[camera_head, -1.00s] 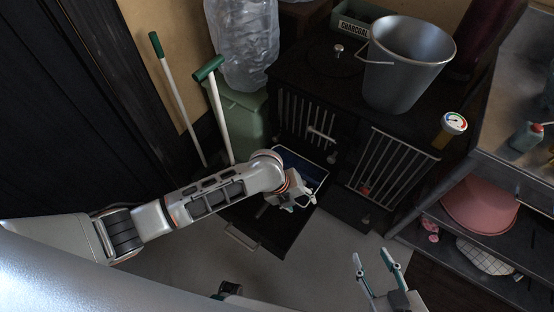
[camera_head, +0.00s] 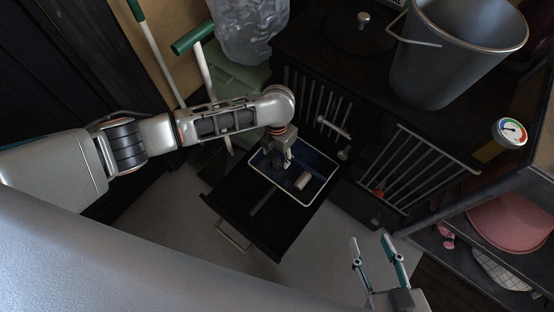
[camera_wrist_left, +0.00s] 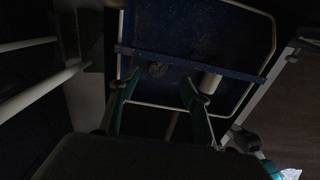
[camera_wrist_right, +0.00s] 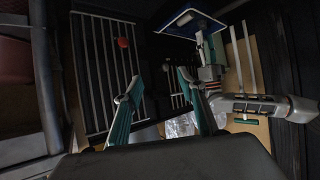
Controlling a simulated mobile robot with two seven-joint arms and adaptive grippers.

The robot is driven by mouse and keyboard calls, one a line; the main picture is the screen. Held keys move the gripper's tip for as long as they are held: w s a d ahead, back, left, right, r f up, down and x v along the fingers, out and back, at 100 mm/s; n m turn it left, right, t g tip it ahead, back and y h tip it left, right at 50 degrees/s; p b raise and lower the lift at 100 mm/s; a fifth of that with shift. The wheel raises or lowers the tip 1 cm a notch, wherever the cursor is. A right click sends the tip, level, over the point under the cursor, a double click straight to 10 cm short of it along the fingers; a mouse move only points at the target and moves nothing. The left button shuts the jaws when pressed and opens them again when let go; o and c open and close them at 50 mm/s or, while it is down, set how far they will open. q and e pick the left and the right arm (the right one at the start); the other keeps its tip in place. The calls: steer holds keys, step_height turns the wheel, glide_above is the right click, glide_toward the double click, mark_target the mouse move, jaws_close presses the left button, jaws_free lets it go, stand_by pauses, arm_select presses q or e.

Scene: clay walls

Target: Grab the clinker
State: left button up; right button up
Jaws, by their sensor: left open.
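A dark, rough lump that looks like the clinker (camera_wrist_left: 157,69) lies in a blue speckled tray with a pale rim (camera_head: 262,176) in the pulled-out drawer. In the left wrist view it appears between and beyond my fingertips. In the head view I cannot make it out; my gripper may cover it. My left gripper (camera_head: 287,161) is open and empty over the tray, pointing down; its two fingers also show in the left wrist view (camera_wrist_left: 161,88). My right gripper (camera_head: 371,240) is open and empty, away from the tray, near the lower right.
A pale cylinder (camera_head: 302,181) lies in the tray beside my left gripper. The black drawer (camera_head: 278,232) juts out below a dark stove with barred doors (camera_head: 428,165). A metal bucket (camera_head: 450,60) stands on top. Two green-handled poles (camera_head: 203,72) lean at the left.

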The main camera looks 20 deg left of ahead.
mark_target(276, 160)
arm_select(q)
steer(key=f, duration=0.2)
steer(key=f+b, duration=0.1)
steer(key=shift+a+f, duration=0.2)
steer(key=shift+f, duration=0.15)
steer(key=shift+w+f+b, duration=0.25)
steer(key=shift+f+b, duration=0.15)
steer(key=shift+r, duration=0.1)
steer(key=c, duration=1)
steer(key=shift+c, duration=1.4)
arm_select(e)
steer(key=shift+w+a+r+m, duration=0.3)
steer(key=shift+w+a+r, duration=0.25)
steer(key=shift+a+r, duration=0.2)
steer(key=shift+r+t, duration=0.1)
steer(key=shift+t, duration=0.2)
